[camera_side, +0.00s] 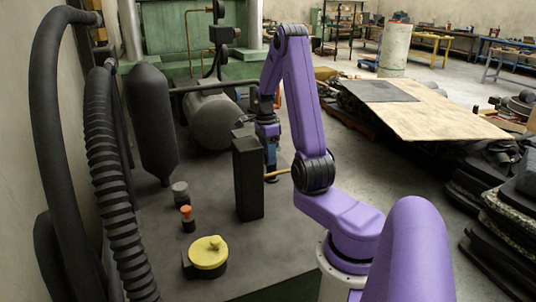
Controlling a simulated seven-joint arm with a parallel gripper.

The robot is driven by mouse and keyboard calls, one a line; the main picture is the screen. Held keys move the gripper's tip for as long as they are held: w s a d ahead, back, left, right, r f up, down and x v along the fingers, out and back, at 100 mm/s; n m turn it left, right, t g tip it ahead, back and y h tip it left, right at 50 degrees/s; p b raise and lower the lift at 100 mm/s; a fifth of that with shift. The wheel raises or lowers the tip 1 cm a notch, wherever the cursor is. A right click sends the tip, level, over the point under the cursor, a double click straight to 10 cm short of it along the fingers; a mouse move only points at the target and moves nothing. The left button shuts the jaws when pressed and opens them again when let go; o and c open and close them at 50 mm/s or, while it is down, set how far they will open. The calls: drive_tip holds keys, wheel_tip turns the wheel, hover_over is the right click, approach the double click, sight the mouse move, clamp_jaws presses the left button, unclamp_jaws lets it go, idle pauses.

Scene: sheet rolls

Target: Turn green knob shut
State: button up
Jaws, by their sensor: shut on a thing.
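My gripper (270,172) points down at the end of the purple arm, just right of and partly behind a tall black box (248,178). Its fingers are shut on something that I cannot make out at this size. A thin tan rod (278,174) sticks out to the right at the level of the fingertips. I cannot make out a green knob; the black box hides part of the area around the gripper.
A yellow round knob (208,253), an orange-topped knob (187,218) and a grey knob (180,193) stand on the dark surface at left. A ribbed hose (108,180) and a black cylinder (152,125) stand further left. A grey tank (212,120) lies behind.

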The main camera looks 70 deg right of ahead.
drive_tip(key=g+y, duration=0.3)
drive_tip(key=shift+w+d+f+g+y, duration=0.15)
drive_tip(key=shift+w+d+g+y, duration=0.15)
drive_tip(key=shift+g+y, duration=0.1)
idle(0.4)
drive_tip(key=o, duration=1)
drive_tip(key=shift+o, duration=0.2)
drive_tip(key=v, duration=1.2)
drive_tip(key=shift+w+d+f, duration=0.15)
